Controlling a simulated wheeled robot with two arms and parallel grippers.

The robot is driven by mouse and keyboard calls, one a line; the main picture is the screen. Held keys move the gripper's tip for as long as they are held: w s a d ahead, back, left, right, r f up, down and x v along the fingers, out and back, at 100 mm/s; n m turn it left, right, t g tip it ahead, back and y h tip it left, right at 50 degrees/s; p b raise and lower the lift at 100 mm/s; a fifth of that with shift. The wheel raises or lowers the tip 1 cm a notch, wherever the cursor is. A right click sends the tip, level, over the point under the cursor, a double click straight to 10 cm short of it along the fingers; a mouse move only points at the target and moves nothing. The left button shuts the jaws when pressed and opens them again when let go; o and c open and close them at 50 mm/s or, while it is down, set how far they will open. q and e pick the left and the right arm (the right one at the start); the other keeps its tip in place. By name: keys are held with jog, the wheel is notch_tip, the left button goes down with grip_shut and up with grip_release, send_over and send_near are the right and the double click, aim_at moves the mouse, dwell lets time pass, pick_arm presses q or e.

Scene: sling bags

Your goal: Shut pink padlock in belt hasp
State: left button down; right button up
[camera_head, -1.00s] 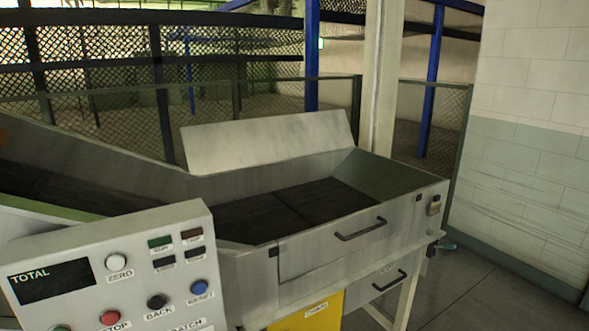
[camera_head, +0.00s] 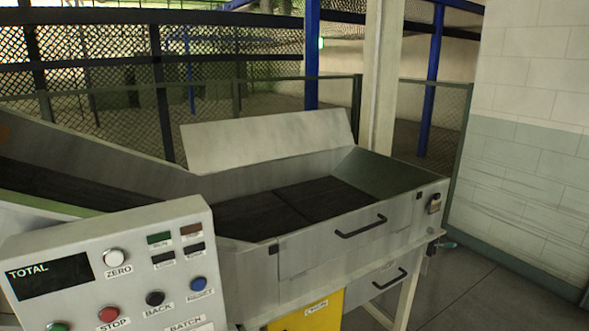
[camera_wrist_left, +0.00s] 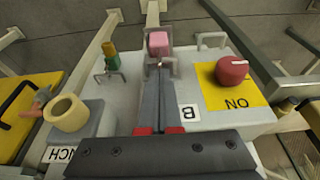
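The pink padlock (camera_wrist_left: 158,42) is at the top middle of the left wrist view, at a metal hasp (camera_wrist_left: 148,66) on a grey box. My left gripper (camera_wrist_left: 160,68) points straight at it. Its two dark fingers lie side by side with no clear gap, and their tips are just below the pink body. I cannot tell whether the tips touch the padlock. The shackle is too small and partly hidden to tell whether it is shut. Neither gripper shows in the head view.
Beside the fingers are a red knob (camera_wrist_left: 232,71) on a yellow ON plate (camera_wrist_left: 228,97), a green and brass lock (camera_wrist_left: 110,56) and a cream ring (camera_wrist_left: 67,113). The head view shows a control panel (camera_head: 75,238), a metal hopper (camera_head: 310,262) and a brassy lock (camera_head: 434,204) at its right end.

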pick_arm(q)
jog(key=shift+f+b, duration=0.5)
jog(key=shift+f, duration=0.25)
jog(key=shift+r, duration=0.2)
jog(key=shift+r+p, duration=0.75)
jog(key=shift+r, duration=0.2)
jog(key=shift+r+p, duration=1.2)
jog(key=shift+r, duration=1.25)
